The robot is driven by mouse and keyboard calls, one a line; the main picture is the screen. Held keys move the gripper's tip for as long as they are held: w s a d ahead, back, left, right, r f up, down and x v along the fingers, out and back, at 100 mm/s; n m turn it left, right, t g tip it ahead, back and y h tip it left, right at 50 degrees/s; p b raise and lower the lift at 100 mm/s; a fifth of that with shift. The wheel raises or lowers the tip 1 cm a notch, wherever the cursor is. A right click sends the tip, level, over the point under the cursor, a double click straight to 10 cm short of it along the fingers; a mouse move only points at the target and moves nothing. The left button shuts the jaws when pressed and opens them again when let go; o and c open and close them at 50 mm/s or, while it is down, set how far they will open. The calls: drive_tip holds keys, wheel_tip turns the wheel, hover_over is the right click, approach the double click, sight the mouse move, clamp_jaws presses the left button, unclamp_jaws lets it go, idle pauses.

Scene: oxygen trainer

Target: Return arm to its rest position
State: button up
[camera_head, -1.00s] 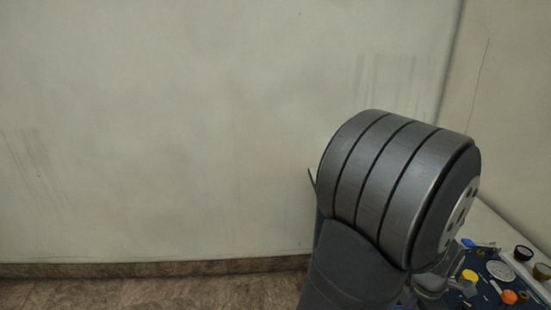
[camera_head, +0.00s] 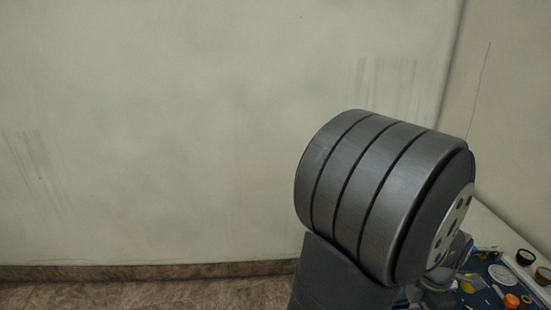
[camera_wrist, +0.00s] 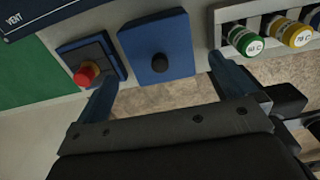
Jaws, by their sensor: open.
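My gripper (camera_wrist: 160,88) shows in the wrist view with its two blue fingers spread wide apart. It is open and nothing is between the fingers. The left finger's tip is in front of a blue block with a red knob (camera_wrist: 86,74). The right finger's tip is below a rack of capped vials. In the head view my large grey arm joint fills the right of the picture and the gripper cannot be made out there.
The wrist view shows a blue block with a black knob (camera_wrist: 158,62), a green-capped vial (camera_wrist: 244,40), a yellow-capped vial (camera_wrist: 292,34) and a green panel (camera_wrist: 35,75). In the head view, a blue panel with an orange knob (camera_head: 511,300) is at the lower right. A bare wall (camera_head: 150,130) stands behind.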

wheel_tip(320, 180, up, 6)
drive_tip(key=shift+f, duration=0.25)
wheel_tip(320, 180, down, 12)
drive_tip(key=shift+f, duration=0.15)
drive_tip(key=shift+d+r, duration=0.1)
drive_tip(key=shift+r, duration=0.1)
wheel_tip(320, 180, up, 10)
drive_tip(key=shift+d, duration=0.1)
drive_tip(key=w+f, duration=0.1)
drive_tip(key=w, duration=0.2)
drive_tip(key=w+f, duration=0.2)
drive_tip(key=w, duration=0.2)
drive_tip(key=w+f, duration=0.1)
drive_tip(key=w, duration=0.3)
drive_tip(key=shift+w+a+f, duration=0.2)
drive_tip(key=shift+w+f, duration=0.05)
drive_tip(key=shift+f, duration=0.15)
drive_tip(key=f, duration=0.3)
drive_tip(key=shift+w, duration=0.25)
drive_tip(key=shift+f, duration=0.35)
drive_tip(key=shift+w+d+r, duration=0.1)
drive_tip(key=shift+r, duration=1.6)
